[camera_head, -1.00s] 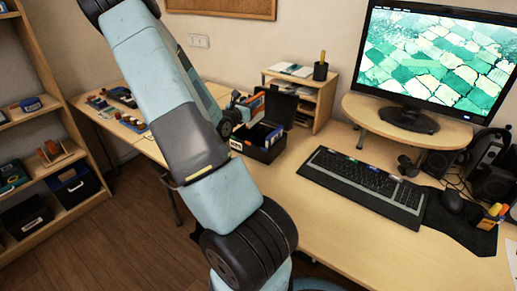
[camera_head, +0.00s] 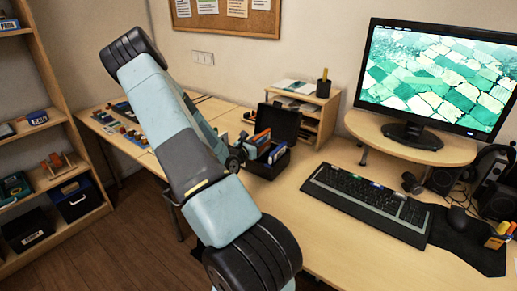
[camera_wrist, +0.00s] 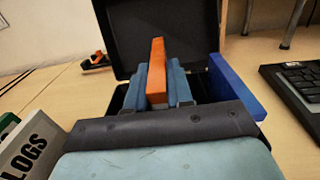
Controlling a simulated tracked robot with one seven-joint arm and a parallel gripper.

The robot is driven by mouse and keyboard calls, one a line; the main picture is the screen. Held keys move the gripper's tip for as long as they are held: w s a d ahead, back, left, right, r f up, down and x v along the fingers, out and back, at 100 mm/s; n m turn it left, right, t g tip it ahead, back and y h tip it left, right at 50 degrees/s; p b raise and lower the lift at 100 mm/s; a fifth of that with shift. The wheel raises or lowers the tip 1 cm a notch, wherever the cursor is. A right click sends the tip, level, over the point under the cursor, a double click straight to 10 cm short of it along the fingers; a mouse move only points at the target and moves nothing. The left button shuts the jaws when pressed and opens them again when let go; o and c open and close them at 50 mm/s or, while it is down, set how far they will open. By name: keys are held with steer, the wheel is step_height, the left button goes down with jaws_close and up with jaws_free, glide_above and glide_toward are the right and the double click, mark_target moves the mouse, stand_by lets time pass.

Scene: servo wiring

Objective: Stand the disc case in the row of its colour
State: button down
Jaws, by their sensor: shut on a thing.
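An orange disc case (camera_wrist: 157,68) stands upright between the fingers of my gripper (camera_wrist: 166,84) in the wrist view. My gripper is shut on it. The case also shows in the head view (camera_head: 262,139), at the black box (camera_head: 262,168) with its lid raised (camera_head: 279,122). A blue case (camera_wrist: 236,88) stands on the right side of the box in the wrist view, apart from the orange one. My gripper hides most of the box's inside, so I cannot tell whether the orange case touches its floor.
A grey piece lettered LOGS (camera_wrist: 30,150) is close at the lower left of the wrist view. The keyboard (camera_head: 368,200) lies right of the box. A small wooden shelf (camera_head: 318,112) stands behind it. Bare desk (camera_head: 300,235) lies in front.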

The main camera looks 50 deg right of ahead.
steer(key=shift+f, duration=1.8)
steer(key=shift+f, duration=0.1)
steer(key=c, duration=1)
jaws_free()
